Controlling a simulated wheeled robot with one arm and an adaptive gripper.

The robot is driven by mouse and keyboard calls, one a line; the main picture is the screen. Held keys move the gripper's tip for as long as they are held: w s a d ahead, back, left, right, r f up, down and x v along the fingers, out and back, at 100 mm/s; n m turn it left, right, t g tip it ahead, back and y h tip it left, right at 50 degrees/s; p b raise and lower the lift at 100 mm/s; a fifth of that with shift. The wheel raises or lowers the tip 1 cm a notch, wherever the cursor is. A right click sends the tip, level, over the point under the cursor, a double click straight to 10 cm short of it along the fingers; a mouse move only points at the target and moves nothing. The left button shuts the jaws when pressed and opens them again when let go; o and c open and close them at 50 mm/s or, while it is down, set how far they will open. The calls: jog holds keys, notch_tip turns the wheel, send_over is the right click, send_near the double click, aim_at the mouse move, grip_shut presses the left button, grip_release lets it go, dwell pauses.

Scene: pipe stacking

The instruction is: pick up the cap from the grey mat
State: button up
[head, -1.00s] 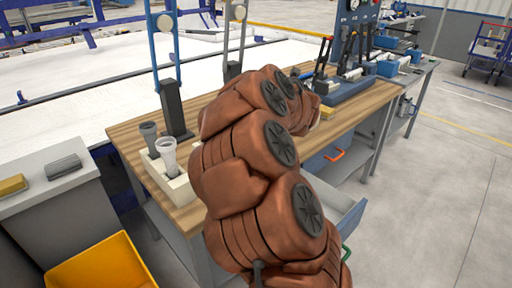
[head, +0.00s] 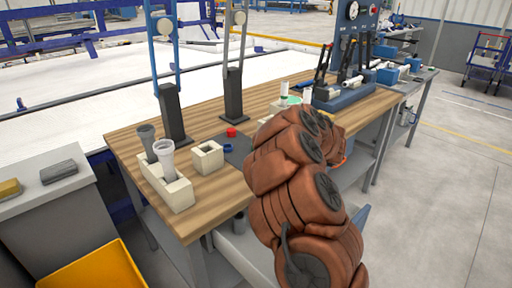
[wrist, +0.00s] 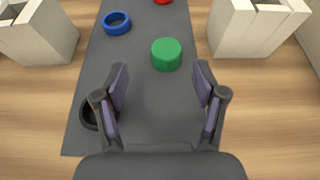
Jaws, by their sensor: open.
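The grey mat (wrist: 150,125) lies on the wooden bench and runs away from me in the wrist view; part of it shows in the head view (head: 239,152). A solid green cap (wrist: 167,55) lies on it, just beyond and between my fingertips, not touched. A blue ring (wrist: 116,23) lies farther off to the left, and a red piece (wrist: 163,2) is cut by the top edge. A black ring (wrist: 86,113) is partly hidden behind my left finger. My gripper (wrist: 160,75) is open and empty above the mat. In the head view my arm hides it.
Cream blocks stand on both sides of the mat, left (wrist: 40,32) and right (wrist: 255,27). In the head view, a cream holder (head: 172,191) carries two grey pipe pieces near the bench's left end. Dark posts (head: 172,112) stand behind.

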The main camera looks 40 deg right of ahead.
jog(key=shift+d+p+x, duration=0.2)
jog(key=shift+p+x, duration=0.05)
jog(key=shift+x, duration=1.05)
jog(key=shift+d+p+x, duration=0.2)
jog(key=shift+x, duration=1.05)
jog(key=shift+r, duration=0.1)
jog(key=c, duration=0.9)
